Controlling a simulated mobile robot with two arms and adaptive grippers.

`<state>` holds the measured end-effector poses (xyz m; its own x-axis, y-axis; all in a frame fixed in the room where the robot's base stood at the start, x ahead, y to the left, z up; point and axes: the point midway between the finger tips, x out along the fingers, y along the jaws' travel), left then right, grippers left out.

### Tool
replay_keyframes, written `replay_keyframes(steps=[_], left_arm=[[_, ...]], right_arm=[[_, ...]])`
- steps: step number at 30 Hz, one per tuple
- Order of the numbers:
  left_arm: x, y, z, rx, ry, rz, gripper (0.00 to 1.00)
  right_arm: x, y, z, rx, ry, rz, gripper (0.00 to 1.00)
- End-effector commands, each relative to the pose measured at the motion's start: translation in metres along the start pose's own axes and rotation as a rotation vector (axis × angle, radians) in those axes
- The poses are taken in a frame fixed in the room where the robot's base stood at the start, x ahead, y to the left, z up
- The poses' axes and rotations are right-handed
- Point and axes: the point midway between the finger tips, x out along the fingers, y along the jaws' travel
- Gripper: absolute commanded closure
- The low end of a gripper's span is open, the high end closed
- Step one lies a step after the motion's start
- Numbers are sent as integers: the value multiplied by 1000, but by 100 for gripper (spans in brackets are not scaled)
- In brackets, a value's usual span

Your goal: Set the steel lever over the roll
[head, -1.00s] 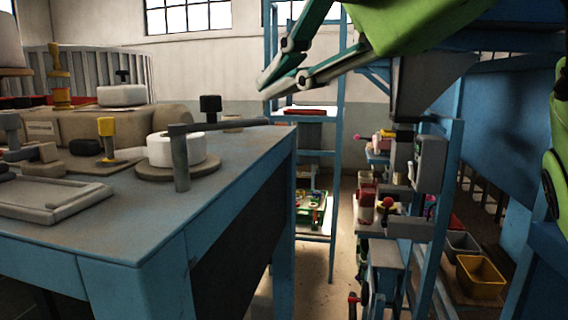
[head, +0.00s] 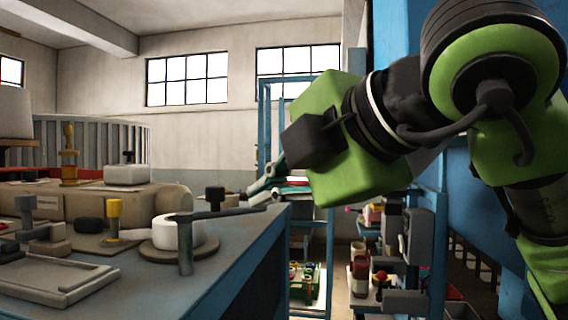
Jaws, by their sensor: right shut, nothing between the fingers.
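The steel lever (head: 186,250) is a dark grey upright post with a flat arm at its top. It stands at the front of the roll, and its arm points right, out to the side of the roll toward the table's right edge. The white roll (head: 192,237) sits on a round brown base, partly hidden by the post. My right gripper (head: 254,193) is shut and empty, just behind and above the lever's free end in the picture. Its green wrist hides part of it, and I cannot tell whether it touches the lever. My left gripper is not in view.
The blue table (head: 140,289) also holds a grey tray (head: 60,278), a yellow-topped stamp (head: 113,215) and a black knob (head: 215,196). Blue shelving (head: 268,130) stands behind. A rack of small tools (head: 380,275) stands to the right.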

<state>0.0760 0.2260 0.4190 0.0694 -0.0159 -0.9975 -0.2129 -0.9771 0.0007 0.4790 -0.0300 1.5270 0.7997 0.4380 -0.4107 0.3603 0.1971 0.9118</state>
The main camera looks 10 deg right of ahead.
Motion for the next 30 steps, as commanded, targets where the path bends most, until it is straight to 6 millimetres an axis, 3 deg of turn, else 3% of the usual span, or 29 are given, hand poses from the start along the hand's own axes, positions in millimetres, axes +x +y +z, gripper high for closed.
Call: replay_keyframes(steps=[6, 12, 30], left_arm=[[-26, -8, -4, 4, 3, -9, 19], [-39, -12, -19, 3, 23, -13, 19], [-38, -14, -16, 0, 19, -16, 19]], right_arm=[[42, 4, 0, 0, 1, -4, 100], [67, 2, 0, 0, 1, -1, 100], [75, -1, 2, -2, 7, 1, 100]])
